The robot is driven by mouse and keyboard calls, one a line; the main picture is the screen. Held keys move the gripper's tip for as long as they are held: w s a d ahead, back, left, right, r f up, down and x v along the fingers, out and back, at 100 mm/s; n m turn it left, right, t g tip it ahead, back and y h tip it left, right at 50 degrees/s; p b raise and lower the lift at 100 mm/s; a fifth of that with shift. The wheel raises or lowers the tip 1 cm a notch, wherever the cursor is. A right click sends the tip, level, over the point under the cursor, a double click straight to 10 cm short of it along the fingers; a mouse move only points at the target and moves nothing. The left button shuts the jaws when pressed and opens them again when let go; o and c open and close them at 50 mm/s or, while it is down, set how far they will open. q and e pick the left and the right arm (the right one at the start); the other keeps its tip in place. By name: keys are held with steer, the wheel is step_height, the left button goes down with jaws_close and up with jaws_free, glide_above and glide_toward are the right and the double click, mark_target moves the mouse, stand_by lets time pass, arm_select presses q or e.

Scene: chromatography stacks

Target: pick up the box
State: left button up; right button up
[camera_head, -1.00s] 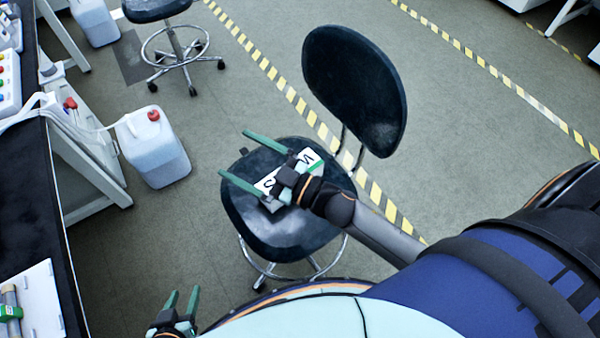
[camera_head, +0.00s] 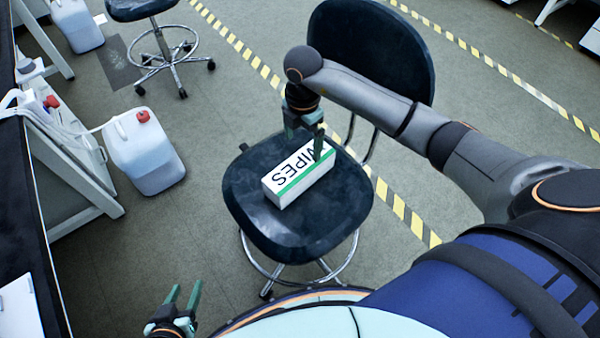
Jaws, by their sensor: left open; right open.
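A white box with a green stripe and the black word "WIPES" (camera_head: 297,178) lies on the dark seat of a lab chair (camera_head: 265,222). My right gripper (camera_head: 310,148) points down at the box's far right end, with one finger in front of its top face. It is open; whether the fingers touch the box or stand astride it, I cannot tell. My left gripper (camera_head: 183,298) is open and empty at the bottom left, well away from the chair.
The chair's backrest (camera_head: 372,50) stands behind the seat, close to my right arm. A white jug with a red cap (camera_head: 147,155) stands on the floor at left, beside a bench (camera_head: 35,240). Another stool (camera_head: 160,50) is at the back. The floor between is clear.

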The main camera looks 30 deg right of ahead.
mark_target(300, 164)
steer(key=f, duration=0.3)
steer(key=f+b, duration=0.1)
steer(key=f, duration=0.6)
steer(key=shift+w+a+f+b, duration=0.1)
steer(key=shift+a+f+b, duration=0.15)
steer(key=shift+a+b, duration=0.1)
steer(key=shift+c, duration=0.4)
steer(key=c, duration=1.2)
steer(key=shift+o, duration=0.2)
steer(key=shift+r, duration=0.1)
